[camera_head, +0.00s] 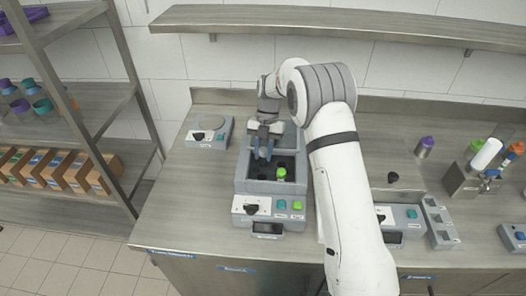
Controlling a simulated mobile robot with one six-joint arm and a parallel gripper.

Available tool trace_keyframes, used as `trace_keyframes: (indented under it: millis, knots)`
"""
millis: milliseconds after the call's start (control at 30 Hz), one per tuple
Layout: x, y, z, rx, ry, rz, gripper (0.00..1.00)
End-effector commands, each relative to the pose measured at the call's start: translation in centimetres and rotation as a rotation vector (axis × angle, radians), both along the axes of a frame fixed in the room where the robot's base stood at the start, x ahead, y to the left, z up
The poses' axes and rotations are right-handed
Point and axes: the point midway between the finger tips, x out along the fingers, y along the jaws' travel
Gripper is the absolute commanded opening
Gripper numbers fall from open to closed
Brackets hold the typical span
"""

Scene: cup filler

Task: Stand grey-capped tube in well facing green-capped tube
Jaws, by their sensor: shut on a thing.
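A green-capped tube (282,174) stands upright in a well on the right side of the grey machine (240,186) in the middle of the counter. My gripper (264,153) points down over the back left part of the machine's open top, behind and left of the green-capped tube. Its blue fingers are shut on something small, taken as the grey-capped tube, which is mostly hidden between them. Dark wells show below and in front of the fingers; whether the held tube is inside a well cannot be told.
My white arm comes in from the right and hides the counter there. A small grey device (208,132) stands left of the machine. Right of the arm are a purple-capped container (425,146), a grey rack (437,222) and a metal holder (462,184). Front left counter is clear.

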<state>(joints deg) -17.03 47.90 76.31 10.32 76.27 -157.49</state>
Motion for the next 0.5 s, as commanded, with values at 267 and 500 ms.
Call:
trace_keyframes:
  millis: [267,500]
  knots:
    - [-0.04,0.05,-0.03,-0.001,0.001,0.0,0.44]
    - [-0.04,0.07,-0.02,0.0,0.001,0.001,0.48]
